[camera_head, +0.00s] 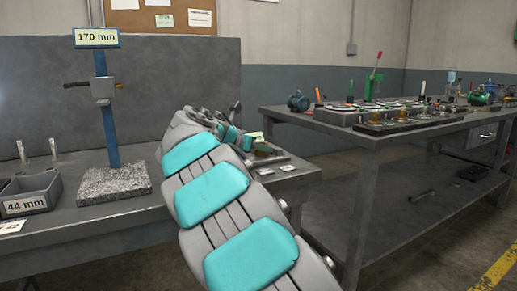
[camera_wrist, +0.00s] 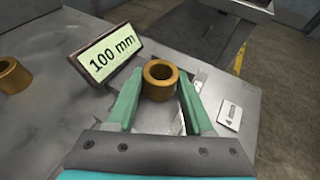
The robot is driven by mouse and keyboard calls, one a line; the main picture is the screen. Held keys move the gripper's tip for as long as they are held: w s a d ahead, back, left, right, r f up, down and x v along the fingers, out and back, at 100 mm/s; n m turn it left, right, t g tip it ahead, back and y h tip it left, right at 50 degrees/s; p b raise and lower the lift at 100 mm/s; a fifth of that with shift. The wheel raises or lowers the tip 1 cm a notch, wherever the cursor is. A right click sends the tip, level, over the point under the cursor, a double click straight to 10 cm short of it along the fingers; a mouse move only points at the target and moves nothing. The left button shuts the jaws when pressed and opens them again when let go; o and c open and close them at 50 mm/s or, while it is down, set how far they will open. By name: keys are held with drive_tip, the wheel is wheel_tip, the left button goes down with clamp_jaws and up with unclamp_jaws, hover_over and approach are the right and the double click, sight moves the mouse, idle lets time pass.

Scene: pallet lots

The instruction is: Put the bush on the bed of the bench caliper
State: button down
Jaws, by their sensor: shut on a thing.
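A bronze bush (camera_wrist: 160,86), a short ring with a round bore, is upright between the green fingers of my gripper (camera_wrist: 162,84) in the wrist view. The gripper is shut on it. I cannot tell whether its underside touches the surface below. In the head view my arm hides most of my gripper and the bush. A bench caliper cannot be made out for certain; some flat metal (camera_head: 270,160) shows beside my arm at the right end of the near bench.
A second bronze bush (camera_wrist: 12,76) stands left of a "100 mm" sign (camera_wrist: 112,54). A small white label (camera_wrist: 230,115) lies right of my gripper. A "170 mm" stand (camera_head: 106,120) on granite and a "44 mm" bin (camera_head: 30,195) are left. Another bench (camera_head: 372,140) holds several tools.

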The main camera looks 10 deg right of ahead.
drive_tip(key=shift+c, duration=1.4)
unclamp_jaws()
drive_tip(key=shift+f, duration=0.15)
drive_tip(key=shift+a+r, duration=0.1)
drive_tip(key=shift+r, duration=0.1)
drive_tip(key=p+v, duration=0.1)
drive_tip(key=v, duration=1.1)
drive_tip(key=shift+f, duration=0.1)
